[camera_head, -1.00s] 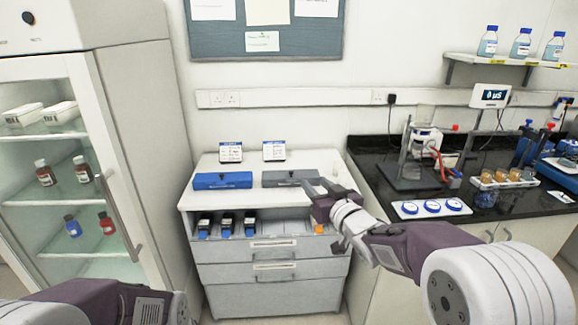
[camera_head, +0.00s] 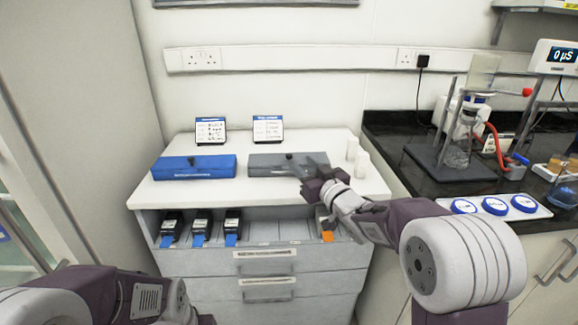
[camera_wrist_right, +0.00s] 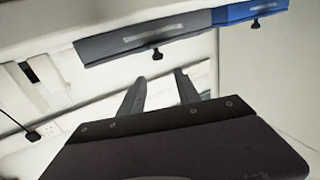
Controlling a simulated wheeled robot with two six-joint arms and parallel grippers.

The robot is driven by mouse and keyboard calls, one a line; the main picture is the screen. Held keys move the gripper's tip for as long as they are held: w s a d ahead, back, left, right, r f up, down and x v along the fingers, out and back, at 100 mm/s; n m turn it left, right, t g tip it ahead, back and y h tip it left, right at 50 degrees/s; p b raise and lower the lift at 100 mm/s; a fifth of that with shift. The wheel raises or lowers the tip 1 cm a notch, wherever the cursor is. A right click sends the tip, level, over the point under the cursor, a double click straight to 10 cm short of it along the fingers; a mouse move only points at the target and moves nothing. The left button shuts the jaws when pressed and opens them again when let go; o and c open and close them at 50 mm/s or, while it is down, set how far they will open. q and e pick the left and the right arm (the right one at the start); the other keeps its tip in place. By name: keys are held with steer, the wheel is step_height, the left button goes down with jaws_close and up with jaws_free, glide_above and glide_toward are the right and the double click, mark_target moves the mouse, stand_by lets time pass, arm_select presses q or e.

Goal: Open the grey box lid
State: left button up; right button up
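The grey box (camera_head: 270,171) sits on the white cabinet top, right of a blue box. Its lid (camera_head: 270,160) is shut, with a small dark knob (camera_head: 289,156) on it. My right gripper (camera_head: 298,167) is at the box's front right, its fingers pointing towards the knob. In the right wrist view, the grey box (camera_wrist_right: 120,46) hangs at the top of the tilted picture with its knob (camera_wrist_right: 157,55) beyond the two fingertips. The right fingers (camera_wrist_right: 159,80) are apart with nothing between them. My left arm shows at the bottom left; its fingers are out of frame.
The blue box (camera_head: 194,167) stands close left of the grey one. Two label stands (camera_head: 268,128) are behind. Small white cylinders (camera_head: 362,164) stand right of the grey box. An open shelf with dark blue-tipped items (camera_head: 200,230) is below; a black bench (camera_head: 400,150) is right.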

mark_target(289, 155)
steer(key=shift+s+f+b, duration=0.15)
steer(key=shift+f+b, duration=0.15)
steer(key=shift+f, duration=0.4)
steer(key=shift+w+f, duration=0.25)
steer(key=x, duration=0.9)
steer(key=shift+r+b, duration=0.1)
steer(key=shift+b, duration=0.2)
jaws_close()
